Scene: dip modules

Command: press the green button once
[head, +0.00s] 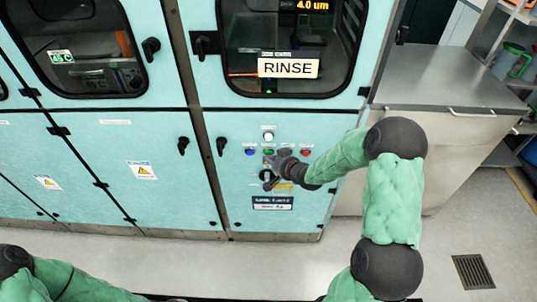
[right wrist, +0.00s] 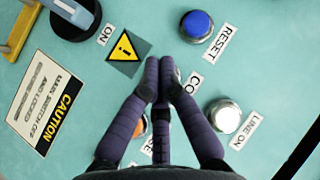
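The green button (head: 268,151) shows small in the head view, on the teal cabinet's button panel between a blue button (head: 250,152) and a red one farther right (head: 305,153). My right gripper (head: 270,160) is in front of the panel, just below the green button. In the right wrist view its two dark fingers (right wrist: 165,85) are together at the tips with nothing seen between them. The green button is not visible there; the fingers cover part of the panel and a partly hidden label. I cannot tell whether the fingertips touch anything. My left gripper is out of view.
In the right wrist view, a blue RESET button (right wrist: 197,25) and a white LINE ON button (right wrist: 223,115) are close by. An orange part (right wrist: 138,128) shows behind a finger. A steel counter (head: 440,80) stands right.

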